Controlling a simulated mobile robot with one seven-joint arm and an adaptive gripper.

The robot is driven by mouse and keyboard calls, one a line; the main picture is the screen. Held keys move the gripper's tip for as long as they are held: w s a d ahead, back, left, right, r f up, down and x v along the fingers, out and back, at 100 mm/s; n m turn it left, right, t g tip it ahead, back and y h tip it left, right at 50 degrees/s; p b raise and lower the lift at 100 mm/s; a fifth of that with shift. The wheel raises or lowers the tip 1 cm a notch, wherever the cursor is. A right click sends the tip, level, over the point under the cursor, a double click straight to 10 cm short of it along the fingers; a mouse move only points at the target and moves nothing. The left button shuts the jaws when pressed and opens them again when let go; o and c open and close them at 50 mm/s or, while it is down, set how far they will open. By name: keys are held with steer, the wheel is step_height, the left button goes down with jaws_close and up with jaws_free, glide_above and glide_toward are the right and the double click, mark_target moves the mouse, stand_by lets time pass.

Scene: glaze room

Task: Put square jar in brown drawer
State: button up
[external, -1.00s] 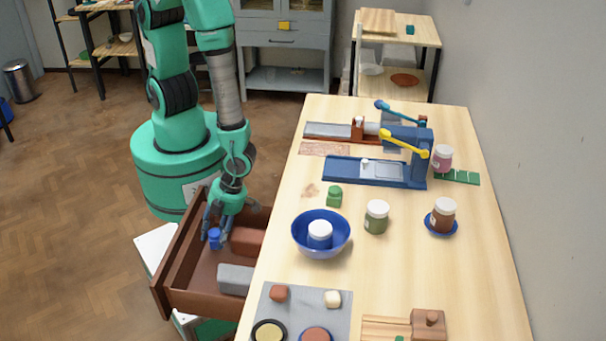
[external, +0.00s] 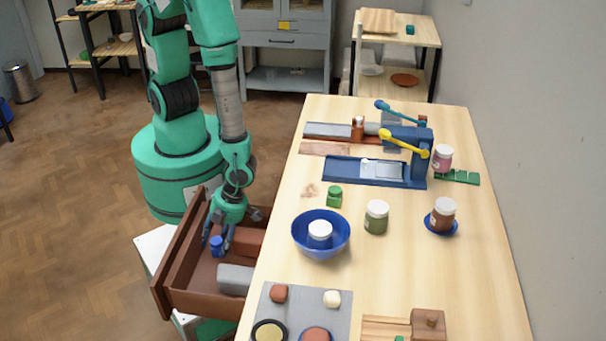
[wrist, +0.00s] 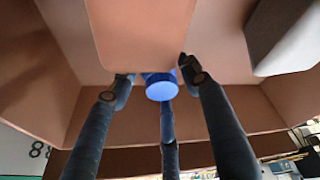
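A small blue jar (external: 216,246) is between the fingertips of my gripper (external: 218,243), inside the open brown drawer (external: 186,258). In the wrist view, its round blue top (wrist: 161,90) lies between the three dark fingers of my gripper (wrist: 158,84), which close in around it. The jar's body is mostly hidden there, so I cannot make out a square shape. I cannot tell whether its base touches the drawer floor. The drawer also holds a reddish-brown block (external: 247,241) and a grey block (external: 235,279).
The wooden table (external: 470,275) stands right of the drawer. On it are a blue bowl (external: 301,241) with a white-lidded jar, a green jar (external: 376,222), a brown jar (external: 443,218), a small green square-looking container (external: 334,197) and a blue lever device (external: 340,170).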

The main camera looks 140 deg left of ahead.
steer(key=shift+r, duration=0.2)
steer(key=p+v, duration=0.3)
steer(key=v, duration=0.9)
steer(key=shift+w+f, duration=0.1)
stand_by(0.5)
steer(key=w+r+n+t+y, duration=0.25)
steer(key=r+n, duration=0.45)
steer(key=r, duration=1.4)
steer(key=s+a+r+n+t, duration=0.1)
steer(key=s+r+n+t, duration=0.1)
steer(key=r+n, duration=0.3)
steer(key=s+a+r+n+t+y, duration=0.1)
steer(key=s+r+n, duration=0.4)
steer(key=r, duration=0.9)
steer(key=shift+a+r+t, duration=0.15)
steer(key=shift+r+t, duration=0.1)
steer(key=shift+t, duration=0.5)
